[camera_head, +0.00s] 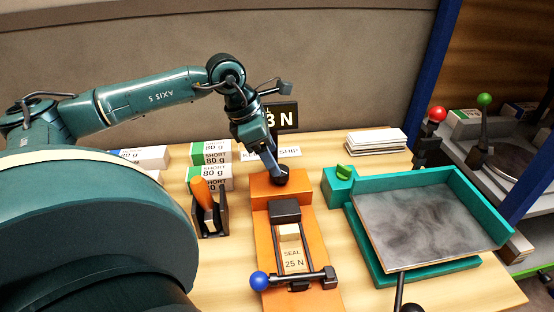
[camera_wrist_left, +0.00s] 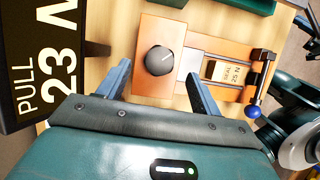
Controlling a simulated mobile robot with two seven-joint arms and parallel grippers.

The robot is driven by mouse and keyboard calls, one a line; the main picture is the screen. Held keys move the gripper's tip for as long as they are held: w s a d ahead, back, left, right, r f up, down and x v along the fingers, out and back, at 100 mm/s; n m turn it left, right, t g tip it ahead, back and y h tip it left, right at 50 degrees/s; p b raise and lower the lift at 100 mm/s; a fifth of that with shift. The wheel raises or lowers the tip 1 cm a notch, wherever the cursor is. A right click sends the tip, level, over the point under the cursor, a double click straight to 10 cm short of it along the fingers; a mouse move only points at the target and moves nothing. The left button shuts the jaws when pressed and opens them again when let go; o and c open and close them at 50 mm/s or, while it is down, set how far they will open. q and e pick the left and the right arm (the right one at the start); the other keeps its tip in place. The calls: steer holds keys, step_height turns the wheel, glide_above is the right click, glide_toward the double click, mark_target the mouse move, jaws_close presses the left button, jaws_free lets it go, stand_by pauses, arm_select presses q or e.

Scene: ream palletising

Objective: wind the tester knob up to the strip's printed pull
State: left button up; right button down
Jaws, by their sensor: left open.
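The orange tester (camera_head: 262,212) stands on the table with its dark round knob (camera_head: 281,177) at the far end, also seen in the left wrist view (camera_wrist_left: 160,60). A strip (camera_head: 292,258) printed "SEAL 25 N" lies in the tester, between a dark block and a clamp bar with a blue ball (camera_head: 260,281). The black display (camera_wrist_left: 47,70) reads "PULL 23 N"; it is partly hidden in the head view. My left gripper (camera_wrist_left: 158,72) is open, its fingers on either side of the knob, with visible gaps. My right gripper is not seen.
A teal tray (camera_head: 430,182) with a grey plate stands right of the tester. A holder with an orange-handled tool (camera_head: 203,195) and several paper reams (camera_head: 211,155) stand left. A white stack (camera_head: 376,141) lies at the back right.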

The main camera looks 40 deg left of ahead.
arm_select(q)
steer(key=shift+x, duration=2.1)
steer(key=shift+c, duration=0.3)
steer(key=c, duration=0.9)
steer(key=shift+a+m, duration=0.1)
steer(key=shift+m, duration=0.3)
steer(key=shift+c, duration=0.2)
steer(key=shift+m+g, duration=0.3)
steer(key=shift+m, duration=0.1)
steer(key=o, duration=1)
steer(key=b+v, duration=0.2)
steer(key=v, duration=1.1)
steer(key=shift+a, duration=0.2)
steer(key=shift+s+d, duration=0.1)
steer(key=shift+s, duration=0.05)
